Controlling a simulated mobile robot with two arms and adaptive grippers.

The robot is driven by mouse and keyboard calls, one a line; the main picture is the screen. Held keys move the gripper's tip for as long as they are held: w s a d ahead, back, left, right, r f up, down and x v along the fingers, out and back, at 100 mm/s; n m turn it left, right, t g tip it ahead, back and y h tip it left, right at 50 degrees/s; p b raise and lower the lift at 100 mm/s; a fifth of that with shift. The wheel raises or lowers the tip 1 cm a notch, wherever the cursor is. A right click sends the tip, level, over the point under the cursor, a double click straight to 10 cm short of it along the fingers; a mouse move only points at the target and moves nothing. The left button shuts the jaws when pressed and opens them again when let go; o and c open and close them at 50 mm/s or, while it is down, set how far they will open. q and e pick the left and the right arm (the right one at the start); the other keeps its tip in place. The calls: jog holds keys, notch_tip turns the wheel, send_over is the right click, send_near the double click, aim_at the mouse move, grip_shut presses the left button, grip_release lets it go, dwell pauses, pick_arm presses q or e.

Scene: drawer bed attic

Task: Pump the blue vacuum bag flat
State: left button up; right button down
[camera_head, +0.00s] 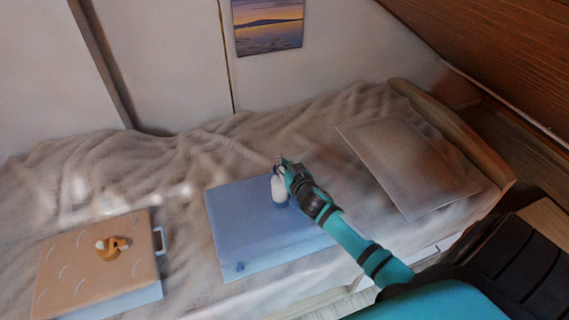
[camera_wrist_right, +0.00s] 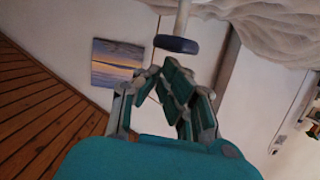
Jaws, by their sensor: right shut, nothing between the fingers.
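The blue vacuum bag (camera_head: 228,222) lies on the bed as a thick, flat-topped block. A white pump body (camera_head: 279,188) with a darker blue base stands on its top. My right gripper (camera_head: 281,162) is at the upper end of the pump, with its fingers shut and empty. In the right wrist view, a dark blue disc on a pale rod (camera_wrist_right: 177,44) shows just beyond my shut fingertips (camera_wrist_right: 172,72); it looks like the pump's handle. The disc appears apart from the fingers, though contact is hard to judge. My left gripper is not in view.
A peach-patterned block (camera_head: 90,262) with an orange ring-like object (camera_head: 110,248) on it lies at the left of the bed. A grey pillow (camera_head: 408,165) lies to the right near the wooden headboard (camera_head: 450,130). Rumpled bedding (camera_head: 120,160) is behind.

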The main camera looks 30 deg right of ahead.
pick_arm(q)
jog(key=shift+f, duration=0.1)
pick_arm(e)
jog(key=shift+f, duration=0.1)
notch_tip(320, 180, down, 4)
jog(key=b, duration=0.3)
jog(key=shift+b, duration=0.3)
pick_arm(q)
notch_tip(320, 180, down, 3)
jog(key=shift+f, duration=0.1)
pick_arm(e)
jog(key=shift+r+p, duration=0.6)
jog(key=shift+p, duration=0.1)
jog(key=r+p, duration=0.3)
jog(key=shift+w+d+r, duration=0.1)
jog(key=shift+w+d, duration=0.05)
jog(key=shift+d, duration=0.05)
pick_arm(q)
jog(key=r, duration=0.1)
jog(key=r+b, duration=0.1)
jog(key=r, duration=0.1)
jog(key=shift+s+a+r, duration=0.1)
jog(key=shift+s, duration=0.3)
pick_arm(e)
jog(key=v, duration=1)
jog(key=shift+s, duration=0.2)
